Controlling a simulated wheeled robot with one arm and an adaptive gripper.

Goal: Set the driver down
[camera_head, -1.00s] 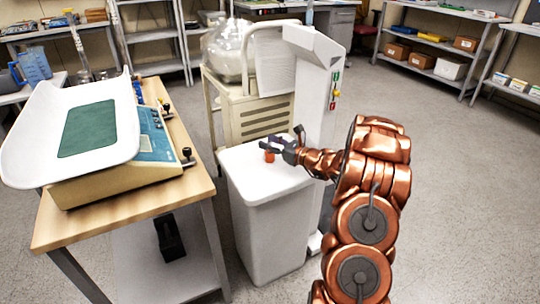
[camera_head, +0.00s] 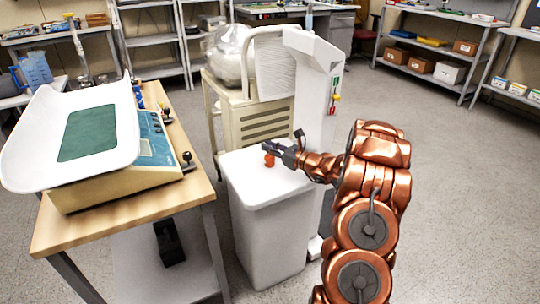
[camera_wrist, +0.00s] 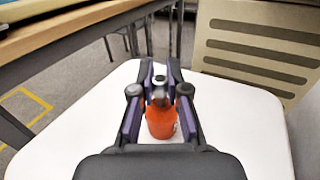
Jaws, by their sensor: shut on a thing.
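The driver shows as a small orange body (camera_head: 269,160) at my gripper's tip, over the white top of the bin-like stand. My gripper (camera_head: 268,147) reaches in from the right and is shut on the driver. Its dark and purple fingers (camera_wrist: 159,82) hide part of the driver. I cannot tell whether the driver's lower end touches the white top (camera_head: 270,185).
A white column (camera_head: 318,90) stands right behind the white top. A beige cart (camera_head: 262,120) is behind it. A wooden table (camera_head: 120,215) with a baby scale (camera_head: 75,130) is on the left. The white top around the driver is clear.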

